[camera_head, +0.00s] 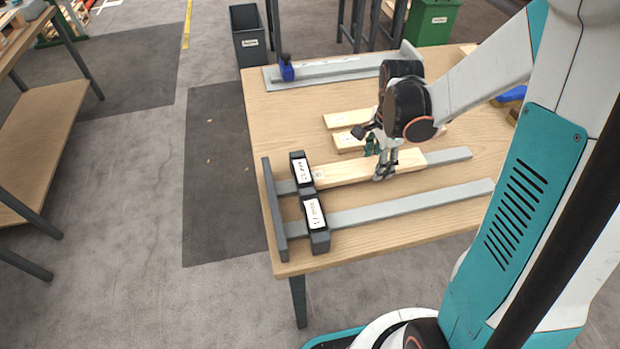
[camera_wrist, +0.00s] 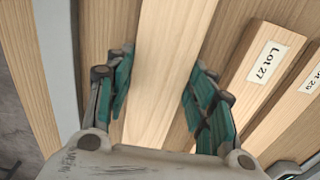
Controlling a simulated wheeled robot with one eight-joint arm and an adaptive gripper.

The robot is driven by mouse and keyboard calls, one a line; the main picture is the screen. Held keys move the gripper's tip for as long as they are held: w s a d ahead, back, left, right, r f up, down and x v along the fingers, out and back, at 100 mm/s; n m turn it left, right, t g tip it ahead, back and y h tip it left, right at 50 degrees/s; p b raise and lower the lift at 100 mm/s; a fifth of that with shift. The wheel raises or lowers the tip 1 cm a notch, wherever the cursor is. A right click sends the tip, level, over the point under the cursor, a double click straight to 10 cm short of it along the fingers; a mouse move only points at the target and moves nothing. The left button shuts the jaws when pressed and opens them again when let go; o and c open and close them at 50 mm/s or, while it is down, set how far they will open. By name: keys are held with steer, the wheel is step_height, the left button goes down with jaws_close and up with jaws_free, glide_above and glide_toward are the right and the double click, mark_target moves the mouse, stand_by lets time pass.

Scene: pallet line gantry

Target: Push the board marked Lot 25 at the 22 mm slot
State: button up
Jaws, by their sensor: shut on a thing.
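A pale wooden board (camera_head: 350,171) lies along the rear grey rail on the table, its left end against or in a dark slot block (camera_head: 297,158); I cannot tell how far in. A mark near that end is too small to read. In the wrist view, the green-padded fingers of my gripper (camera_wrist: 158,88) stand on either side of the board (camera_wrist: 170,50). A second dark slot block (camera_head: 318,240) stands nearer, on the front rail. The labels on both blocks are unreadable here.
Two loose boards lie behind the held one; the wrist view shows the board marked Lot 27 (camera_wrist: 244,80) beside it. A dark end stop (camera_head: 268,190) closes the rails at the left. The front rail (camera_head: 410,205) is empty.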

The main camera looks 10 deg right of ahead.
mark_target(401, 159)
steer(key=shift+w+d, duration=0.1)
steer(key=shift+d, duration=3.2)
steer(key=o, duration=1.3)
steer(key=shift+c, duration=0.2)
